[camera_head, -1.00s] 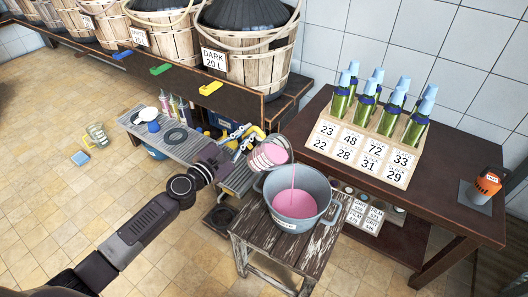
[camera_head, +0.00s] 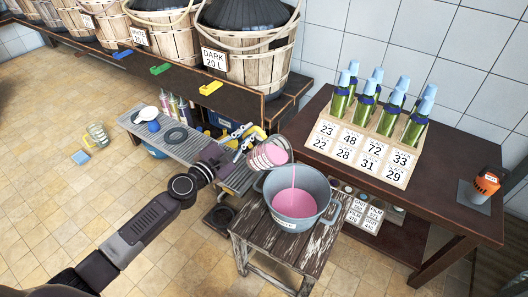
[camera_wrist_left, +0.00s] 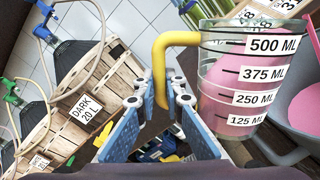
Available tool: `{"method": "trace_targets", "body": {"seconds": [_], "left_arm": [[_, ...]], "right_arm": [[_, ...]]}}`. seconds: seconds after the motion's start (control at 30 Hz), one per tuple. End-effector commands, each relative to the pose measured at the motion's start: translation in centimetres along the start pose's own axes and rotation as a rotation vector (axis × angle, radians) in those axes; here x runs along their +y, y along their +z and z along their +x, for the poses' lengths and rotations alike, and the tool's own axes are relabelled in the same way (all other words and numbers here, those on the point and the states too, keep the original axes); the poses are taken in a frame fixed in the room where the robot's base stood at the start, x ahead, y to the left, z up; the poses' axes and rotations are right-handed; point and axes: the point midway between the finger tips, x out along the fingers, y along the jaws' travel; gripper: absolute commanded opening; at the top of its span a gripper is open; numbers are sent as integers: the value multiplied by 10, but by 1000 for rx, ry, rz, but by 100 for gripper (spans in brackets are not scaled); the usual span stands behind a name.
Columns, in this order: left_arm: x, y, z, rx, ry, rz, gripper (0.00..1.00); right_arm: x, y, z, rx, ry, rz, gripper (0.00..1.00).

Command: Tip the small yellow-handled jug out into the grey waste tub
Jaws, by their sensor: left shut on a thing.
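The small jug (camera_head: 268,157) is clear with measure labels and a yellow handle. It is tilted over the left rim of the grey tub (camera_head: 308,217), and a thin pink stream falls from it into pink liquid in the tub. The jug also shows in the left wrist view (camera_wrist_left: 238,88), with pink liquid still inside. My left gripper (camera_head: 235,158) is shut on its yellow handle; the blue fingers (camera_wrist_left: 158,115) show on either side of the handle in the wrist view. My right gripper is not in view.
The tub stands on a worn wooden stool (camera_head: 270,243). A crate of green bottles (camera_head: 365,149) is on the dark table (camera_head: 445,197) at right, beside an orange device (camera_head: 485,187). Baskets (camera_head: 242,65) line the back shelf. A glass jug (camera_head: 97,134) is on the floor.

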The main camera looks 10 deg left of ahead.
Motion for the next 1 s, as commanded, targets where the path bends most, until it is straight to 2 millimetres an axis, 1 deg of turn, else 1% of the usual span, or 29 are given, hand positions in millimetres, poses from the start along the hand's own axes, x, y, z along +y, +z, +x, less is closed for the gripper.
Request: {"method": "trace_targets", "body": {"seconds": [0.03, 0.27, 0.5, 1.0], "left_arm": [[3, 4, 1, -4, 4, 7, 0], [3, 6, 1, -4, 4, 40, 0], [2, 6, 1, -4, 4, 52, 0], [2, 9, 1, -3, 4, 77, 0]], "right_arm": [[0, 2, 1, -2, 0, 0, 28], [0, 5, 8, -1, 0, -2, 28], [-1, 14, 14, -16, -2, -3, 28], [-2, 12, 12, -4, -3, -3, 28]]}}
